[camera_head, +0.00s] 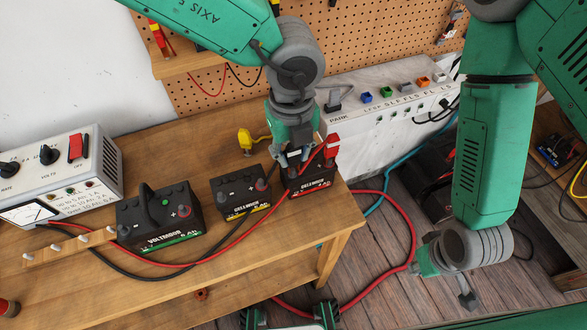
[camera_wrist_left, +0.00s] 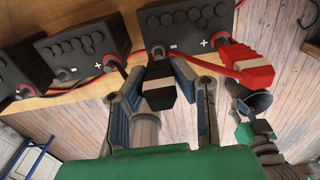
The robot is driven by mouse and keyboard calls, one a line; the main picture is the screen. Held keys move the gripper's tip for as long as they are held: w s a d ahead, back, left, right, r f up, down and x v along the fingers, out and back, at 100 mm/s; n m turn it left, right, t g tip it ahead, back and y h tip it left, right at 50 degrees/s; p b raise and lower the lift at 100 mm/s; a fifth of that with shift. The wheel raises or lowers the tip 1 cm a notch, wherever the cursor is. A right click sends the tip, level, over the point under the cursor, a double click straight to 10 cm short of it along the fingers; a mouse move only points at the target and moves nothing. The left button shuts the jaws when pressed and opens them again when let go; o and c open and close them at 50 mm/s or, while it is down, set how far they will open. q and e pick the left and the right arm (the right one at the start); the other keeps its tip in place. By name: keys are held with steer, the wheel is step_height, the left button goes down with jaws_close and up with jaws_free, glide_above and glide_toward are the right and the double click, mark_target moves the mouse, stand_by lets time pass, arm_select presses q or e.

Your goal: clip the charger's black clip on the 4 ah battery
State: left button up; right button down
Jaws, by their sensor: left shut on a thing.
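My left gripper (camera_head: 293,155) is shut on the black clip (camera_wrist_left: 158,86), which shows between its fingers in the left wrist view. It is over the near left part of the right-hand battery (camera_head: 312,187), close to the minus-side post. I cannot tell whether the clip touches the post. The red clip (camera_head: 332,150) is at this battery's plus side; it also shows in the left wrist view (camera_wrist_left: 245,66). The label seems to end in AH, but its number is unclear. My right gripper (camera_head: 428,262) is empty-looking off the table's right side; its fingers are not clear.
A middle battery (camera_head: 240,193) and a larger left battery (camera_head: 158,222) stand on the wooden table (camera_head: 70,290). The charger (camera_head: 62,180) is at the left. Red and black cables (camera_head: 185,264) cross the table front.

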arm_select(q)
steer(key=shift+a+f, duration=0.1)
steer(key=shift+f, duration=0.35)
steer(key=o, duration=0.9)
steer(key=shift+r, duration=0.1)
steer(key=shift+r, duration=0.3)
step_height(320, 180, up, 3)
steer(key=p, duration=0.3)
steer(key=shift+f, duration=0.2)
step_height(320, 180, up, 4)
steer(key=shift+r+p, duration=0.15)
steer(key=shift+p, duration=0.15)
steer(key=shift+r, duration=0.45)
